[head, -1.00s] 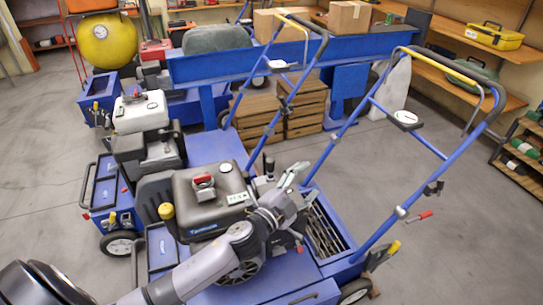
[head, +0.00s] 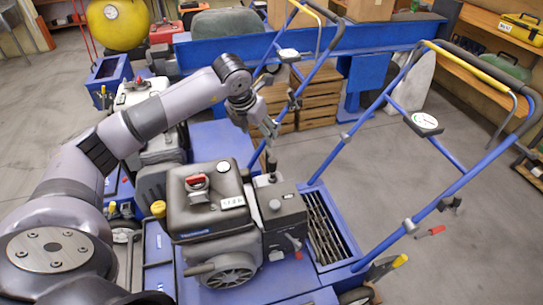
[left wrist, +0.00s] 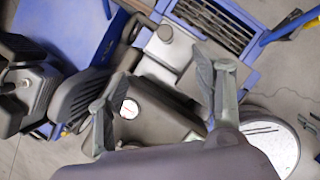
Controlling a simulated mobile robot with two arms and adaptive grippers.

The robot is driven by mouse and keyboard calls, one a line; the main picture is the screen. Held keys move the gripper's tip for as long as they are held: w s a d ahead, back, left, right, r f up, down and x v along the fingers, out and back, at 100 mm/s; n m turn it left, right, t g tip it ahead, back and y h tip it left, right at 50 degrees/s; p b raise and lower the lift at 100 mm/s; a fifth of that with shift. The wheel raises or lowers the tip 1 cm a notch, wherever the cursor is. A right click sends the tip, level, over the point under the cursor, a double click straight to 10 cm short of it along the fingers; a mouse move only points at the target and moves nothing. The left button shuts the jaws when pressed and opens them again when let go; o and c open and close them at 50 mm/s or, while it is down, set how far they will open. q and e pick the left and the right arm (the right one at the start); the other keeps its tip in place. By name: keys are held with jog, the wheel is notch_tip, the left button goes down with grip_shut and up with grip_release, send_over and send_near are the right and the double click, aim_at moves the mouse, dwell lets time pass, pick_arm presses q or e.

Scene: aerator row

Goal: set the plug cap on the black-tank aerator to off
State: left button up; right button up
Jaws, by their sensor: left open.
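The black-tank aerator stands in front, with a dark tank (head: 207,207) carrying a red-handled cap (head: 197,182) and a small label. A black upright stub (head: 271,163) rises at the right of its engine, behind a grey round knob (head: 275,204). I cannot tell for sure which is the plug cap. My left gripper (head: 269,128) is open and empty, above and apart from the stub. In the left wrist view my open fingers (left wrist: 163,68) spread over the engine, with the grey knob (left wrist: 165,32) beyond them. My right gripper is not in view.
The aerator's blue handlebar (head: 445,185) rises on the right with a gauge (head: 424,123). Another aerator with a white tank (head: 133,92) stands behind left. Wooden crates (head: 318,97) stand behind.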

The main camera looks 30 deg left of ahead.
aim_at(269, 159)
pick_arm(q)
jog(key=b+x, duration=0.2)
jog(key=x, duration=1.4)
jog(key=shift+s+d, duration=0.15)
jog(key=shift+w+f, duration=0.25)
jog(key=shift+f, duration=0.3)
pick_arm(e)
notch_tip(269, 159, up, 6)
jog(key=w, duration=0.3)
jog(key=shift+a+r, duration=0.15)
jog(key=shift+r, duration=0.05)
pick_arm(q)
jog(key=shift+c, duration=0.3)
jog(key=c, duration=0.9)
jog(key=shift+r, duration=0.1)
grip_shut()
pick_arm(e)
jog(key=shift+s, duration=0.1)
